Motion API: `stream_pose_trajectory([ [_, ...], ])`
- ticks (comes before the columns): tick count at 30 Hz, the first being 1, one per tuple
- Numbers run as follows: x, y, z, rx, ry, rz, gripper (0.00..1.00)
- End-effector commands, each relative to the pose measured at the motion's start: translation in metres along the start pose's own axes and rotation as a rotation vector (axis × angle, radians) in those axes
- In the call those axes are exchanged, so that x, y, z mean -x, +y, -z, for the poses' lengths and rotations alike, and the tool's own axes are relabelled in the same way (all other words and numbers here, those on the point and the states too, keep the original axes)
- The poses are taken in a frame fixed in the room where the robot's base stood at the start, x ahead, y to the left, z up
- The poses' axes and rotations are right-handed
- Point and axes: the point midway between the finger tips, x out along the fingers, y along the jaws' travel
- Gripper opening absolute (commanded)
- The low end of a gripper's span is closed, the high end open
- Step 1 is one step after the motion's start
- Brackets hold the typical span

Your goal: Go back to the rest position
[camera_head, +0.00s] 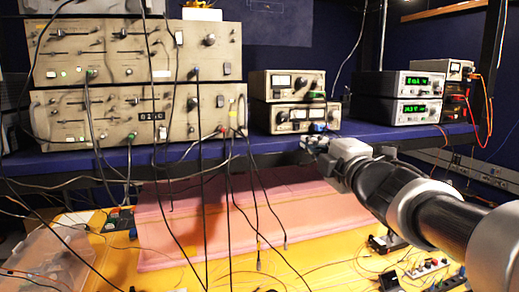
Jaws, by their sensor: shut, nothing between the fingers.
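My gripper (312,143) shows in the head view near the middle, in front of the front edge of the blue shelf. My arm reaches to it from the lower right. The gripper is small in the picture and its fingers look closed with nothing held. It appears above the pink foam (290,205) on the yellow bench, apart from it. The exact gap between the gripper and the shelf edge cannot be told.
A blue shelf (375,137) carries two large beige instruments (140,120), smaller meter boxes (295,118) and units with green displays (412,110). Black cables hang in front of the shelf. A clear plastic box (45,262) stands at the lower left. Small electronics (425,268) lie at the lower right.

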Motion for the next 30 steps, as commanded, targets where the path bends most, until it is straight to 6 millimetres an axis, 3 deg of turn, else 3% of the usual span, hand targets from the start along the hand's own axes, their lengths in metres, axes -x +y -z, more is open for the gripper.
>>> stream_pose_trajectory([
  [5,0.044,-0.046,-0.021,-0.266,-0.221,0.092,0.00],
  [10,0.128,-0.140,-0.031,-0.681,-0.527,0.254,0.00],
  [15,0.216,-0.233,-0.006,-1.024,-0.779,0.431,0.00],
  [19,0.278,-0.292,0.025,-1.227,-0.940,0.571,0.00],
  [24,0.335,-0.337,0.061,-1.385,-1.083,0.712,0.00],
  [30,0.358,-0.351,0.077,-1.442,-1.144,0.774,0.00],
])
